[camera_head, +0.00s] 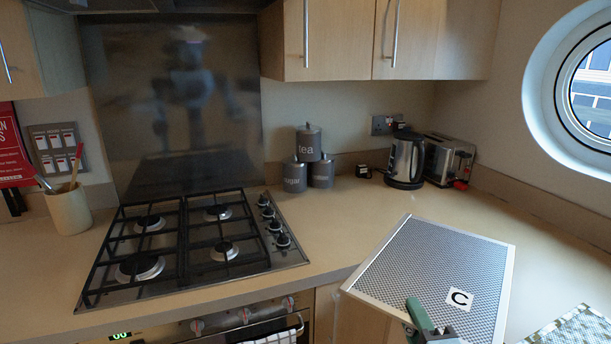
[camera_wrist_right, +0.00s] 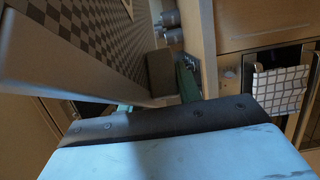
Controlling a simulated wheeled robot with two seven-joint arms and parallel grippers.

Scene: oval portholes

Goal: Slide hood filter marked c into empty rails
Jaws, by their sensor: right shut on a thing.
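The hood filter marked C (camera_head: 425,270) is a flat mesh panel with a pale metal frame and a white label with a black C. In the head view it is at the lower right, over the worktop's front edge, tilted. My right gripper (camera_head: 428,325) is shut on its near left edge. In the right wrist view the filter (camera_wrist_right: 50,65) shows as a frame bar and mesh beside the green fingers (camera_wrist_right: 165,85). The hood's dark underside (camera_head: 150,5) only just shows at the top left; its rails are not visible. My left gripper is not in view.
A gas hob (camera_head: 190,245) is left of the filter. Canisters (camera_head: 309,160), a kettle (camera_head: 406,160) and a toaster (camera_head: 449,160) stand along the back. Wall cupboards (camera_head: 340,40) hang above. A checked cloth (camera_wrist_right: 280,92) hangs on the oven. A patterned item (camera_head: 575,328) lies at bottom right.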

